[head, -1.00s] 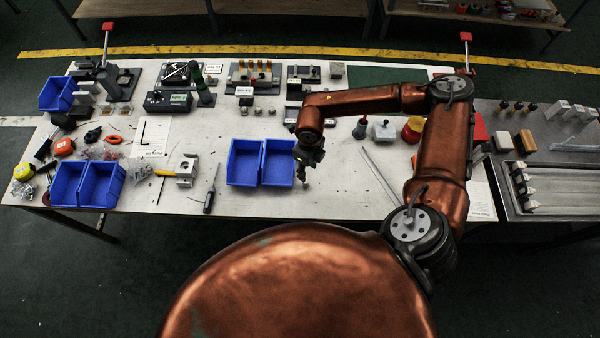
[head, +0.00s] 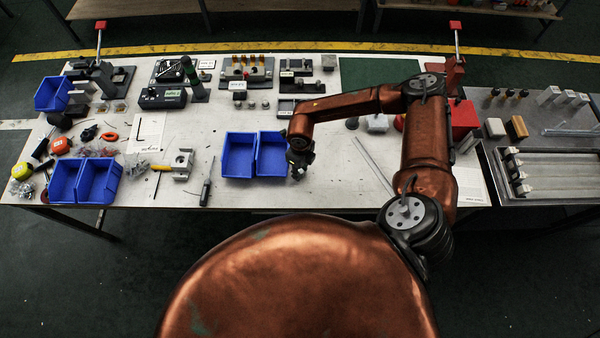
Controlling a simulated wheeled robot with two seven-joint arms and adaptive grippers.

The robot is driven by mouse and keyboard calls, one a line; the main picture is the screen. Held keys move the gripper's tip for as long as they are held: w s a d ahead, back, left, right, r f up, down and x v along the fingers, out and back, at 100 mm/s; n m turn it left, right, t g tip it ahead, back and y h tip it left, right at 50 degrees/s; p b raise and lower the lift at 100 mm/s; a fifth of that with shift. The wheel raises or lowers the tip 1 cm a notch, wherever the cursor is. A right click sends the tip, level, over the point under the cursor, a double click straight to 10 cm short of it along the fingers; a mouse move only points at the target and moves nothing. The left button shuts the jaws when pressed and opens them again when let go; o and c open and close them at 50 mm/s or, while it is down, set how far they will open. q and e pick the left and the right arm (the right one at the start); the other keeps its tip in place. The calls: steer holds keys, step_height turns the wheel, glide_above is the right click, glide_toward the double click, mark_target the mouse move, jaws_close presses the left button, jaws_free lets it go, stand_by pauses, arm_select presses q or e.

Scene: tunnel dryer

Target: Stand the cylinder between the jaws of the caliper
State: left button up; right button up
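My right gripper (head: 299,168) hangs fingers down at the right edge of a blue bin pair, over the front of the table. Its fingers are small and dark, so I cannot tell whether they are open or shut, and no held object is clear. Several small grey metal cylinders (head: 252,105) stand on the table in front of a grey rack; which one the task means is unclear. A dark tool on a grey plate (head: 172,72) lies at the back left; I cannot tell whether it is the caliper. My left gripper is not in view.
Blue bins (head: 238,157) stand left of my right gripper. A slotted metal block (head: 182,164) and a screwdriver (head: 206,182) lie further left. Two long metal strips (head: 372,166) lie to the right, near my arm. Bare tabletop (head: 325,185) shows between gripper and strips.

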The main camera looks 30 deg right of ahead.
steer(key=shift+s, duration=0.1)
steer(key=c, duration=0.5)
jaws_close()
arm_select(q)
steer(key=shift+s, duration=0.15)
arm_select(e)
steer(key=shift+r, duration=0.15)
